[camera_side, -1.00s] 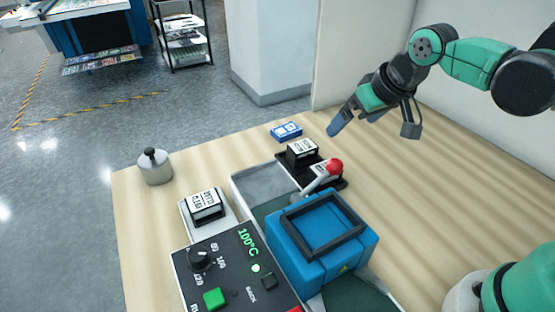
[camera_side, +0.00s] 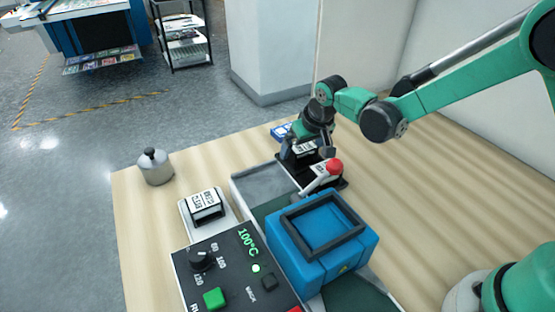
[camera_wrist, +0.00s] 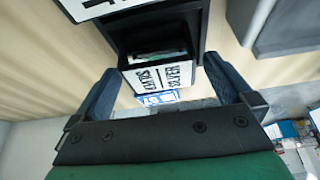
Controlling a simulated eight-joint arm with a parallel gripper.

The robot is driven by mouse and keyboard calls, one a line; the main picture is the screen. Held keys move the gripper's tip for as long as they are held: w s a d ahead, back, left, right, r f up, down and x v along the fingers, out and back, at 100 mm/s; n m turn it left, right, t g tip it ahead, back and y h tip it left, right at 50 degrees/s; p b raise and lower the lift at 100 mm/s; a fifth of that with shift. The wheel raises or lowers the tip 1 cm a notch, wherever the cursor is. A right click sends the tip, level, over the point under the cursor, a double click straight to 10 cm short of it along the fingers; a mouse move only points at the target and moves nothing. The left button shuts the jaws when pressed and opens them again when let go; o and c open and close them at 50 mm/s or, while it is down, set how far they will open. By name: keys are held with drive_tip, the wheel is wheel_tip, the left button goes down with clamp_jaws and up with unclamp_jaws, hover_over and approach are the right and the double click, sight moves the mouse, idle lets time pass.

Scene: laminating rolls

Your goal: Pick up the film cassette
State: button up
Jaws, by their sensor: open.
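A black film cassette (camera_side: 303,146) with a white printed label sits at the back end of a black tray (camera_side: 337,186). My gripper (camera_side: 307,153) is over it, pointing down, and hides part of it in the side view. In the wrist view the cassette (camera_wrist: 158,60) lies between the two blue-grey fingers of my gripper (camera_wrist: 165,88), one on each side. The fingers are open, and whether they touch the cassette cannot be told. A second black cassette (camera_side: 206,206) with a white label sits on a pale tray at left.
A lever with a red knob (camera_side: 335,166) stands close in front of the cassette. A blue machine (camera_side: 330,255), a control panel (camera_side: 228,262) and a grey pot (camera_side: 155,168) are nearby. A blue-and-white box (camera_side: 279,131) lies just behind. The table's right side is clear.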

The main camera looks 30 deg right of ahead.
drive_tip(key=shift+w+f, duration=0.2)
drive_tip(key=shift+f, duration=0.25)
drive_tip(key=c, duration=1.2)
drive_tip(key=shift+c, duration=0.2)
drive_tip(key=shift+r, duration=0.1)
